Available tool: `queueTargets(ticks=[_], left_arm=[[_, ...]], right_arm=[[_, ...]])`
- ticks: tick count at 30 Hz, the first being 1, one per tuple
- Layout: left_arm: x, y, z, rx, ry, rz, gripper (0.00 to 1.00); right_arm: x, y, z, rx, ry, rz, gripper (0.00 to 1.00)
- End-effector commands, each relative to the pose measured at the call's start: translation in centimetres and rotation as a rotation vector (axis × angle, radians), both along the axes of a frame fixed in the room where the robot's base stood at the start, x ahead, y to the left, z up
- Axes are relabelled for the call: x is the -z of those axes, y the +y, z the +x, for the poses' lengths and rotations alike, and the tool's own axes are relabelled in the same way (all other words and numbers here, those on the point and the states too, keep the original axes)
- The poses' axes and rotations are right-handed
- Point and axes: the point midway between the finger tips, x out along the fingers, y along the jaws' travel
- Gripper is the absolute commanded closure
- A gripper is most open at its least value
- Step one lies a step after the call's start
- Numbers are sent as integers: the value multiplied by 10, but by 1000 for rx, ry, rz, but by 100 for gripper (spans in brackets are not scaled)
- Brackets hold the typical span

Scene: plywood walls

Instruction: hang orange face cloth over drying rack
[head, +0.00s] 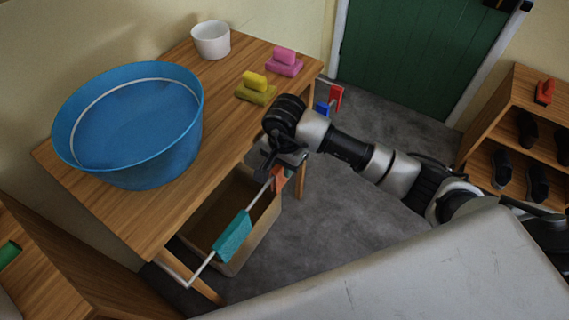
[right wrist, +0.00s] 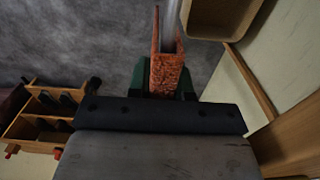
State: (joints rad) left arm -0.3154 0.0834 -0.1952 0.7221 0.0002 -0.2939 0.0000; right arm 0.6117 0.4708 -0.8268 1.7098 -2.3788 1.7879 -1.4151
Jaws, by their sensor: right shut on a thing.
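The orange face cloth (head: 279,179) is at my right gripper (head: 282,160), beside the table's front edge. In the right wrist view the cloth (right wrist: 166,75) is pinched between the fingers, with two upright sides and a gap between them. The drying rack is a pale rail (head: 204,266) along the table front; a teal cloth (head: 233,236) hangs over it. The rail's far end meets the orange cloth under my gripper. A pale bar (right wrist: 168,18) runs beyond the cloth's gap in the wrist view. I cannot tell whether the cloth rests on the rail. My left gripper is out of view.
The wooden table (head: 190,190) holds a blue tub (head: 130,130), a white pot (head: 211,40), and pink (head: 284,62) and yellow (head: 256,88) sponges. A brown bin (head: 262,225) stands below the rail. Red (head: 336,97) and blue (head: 322,108) pieces show past the arm. A shoe shelf (head: 510,105) is right.

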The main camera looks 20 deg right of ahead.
Motion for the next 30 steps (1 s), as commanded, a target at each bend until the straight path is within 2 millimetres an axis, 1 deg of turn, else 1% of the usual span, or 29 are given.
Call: queueTargets(ticks=[11,12,17,18,26,29,30], left_arm=[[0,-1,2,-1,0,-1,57],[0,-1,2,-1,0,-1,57],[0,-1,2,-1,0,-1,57],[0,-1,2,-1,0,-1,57],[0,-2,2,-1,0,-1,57],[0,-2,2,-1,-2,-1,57],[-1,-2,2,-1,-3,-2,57]], right_arm=[[1,0,0,0,0,0,100],[2,0,0,0,0,0,77],[1,0,0,0,0,0,53],[1,0,0,0,0,0,50],[0,0,0,0,0,0,50],[-8,0,1,-1,-3,0,50],[-13,0,1,-1,-4,-1,50]])
